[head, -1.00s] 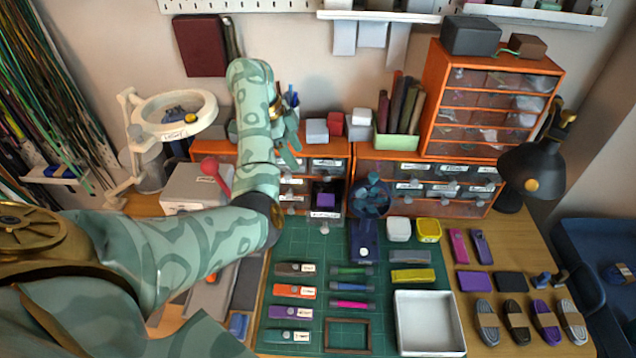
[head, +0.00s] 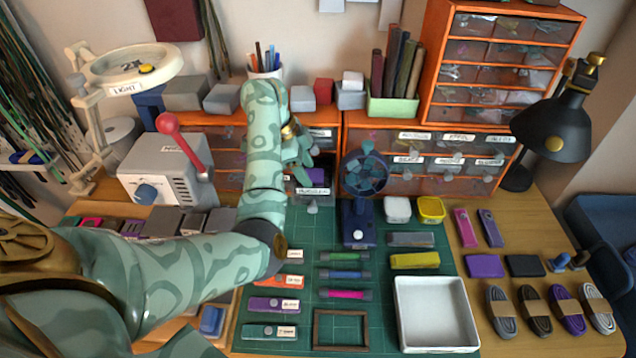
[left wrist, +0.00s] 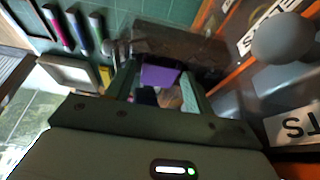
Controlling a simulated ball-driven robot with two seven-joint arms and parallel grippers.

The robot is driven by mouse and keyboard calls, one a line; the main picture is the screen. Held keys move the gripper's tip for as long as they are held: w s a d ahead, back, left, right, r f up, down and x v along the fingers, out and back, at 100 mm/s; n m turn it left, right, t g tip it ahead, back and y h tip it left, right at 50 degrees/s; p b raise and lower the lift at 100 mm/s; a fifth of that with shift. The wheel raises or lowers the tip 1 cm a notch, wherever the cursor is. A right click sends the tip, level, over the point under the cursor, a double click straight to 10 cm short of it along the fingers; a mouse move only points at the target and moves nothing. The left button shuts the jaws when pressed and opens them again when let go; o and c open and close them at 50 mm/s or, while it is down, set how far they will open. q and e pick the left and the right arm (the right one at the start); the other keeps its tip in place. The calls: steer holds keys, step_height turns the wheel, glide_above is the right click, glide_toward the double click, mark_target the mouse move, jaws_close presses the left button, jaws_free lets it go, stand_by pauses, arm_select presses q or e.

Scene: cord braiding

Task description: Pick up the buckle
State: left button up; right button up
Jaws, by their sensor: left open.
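My left gripper (head: 303,163) is at the open small drawer (head: 313,191) in the orange unit behind the green mat. In the left wrist view the gripper (left wrist: 160,75) is open, its two fingers pointing into the drawer. A purple piece (left wrist: 160,76) shows between and beyond the fingers. Small dark items (left wrist: 146,96) and a brownish one lie nearer, between the fingers. I cannot tell which of these is the buckle, and nothing is visibly gripped. The fingers partly hide the drawer's contents. My right gripper is not in view.
A small blue fan (head: 364,195) stands just right of the drawer. A grey box with a red-knobbed lever (head: 165,170) is on the left. The green mat (head: 300,225) holds tools, thread tubes, a frame and a white tray (head: 400,340).

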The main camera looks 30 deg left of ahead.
arm_select(q)
steer(key=shift+w+d+f, duration=0.15)
steer(key=shift+f, duration=0.3)
steer(key=shift+r, duration=0.15)
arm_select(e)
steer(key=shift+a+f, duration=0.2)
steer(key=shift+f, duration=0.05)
arm_select(q)
steer(key=c, duration=0.7)
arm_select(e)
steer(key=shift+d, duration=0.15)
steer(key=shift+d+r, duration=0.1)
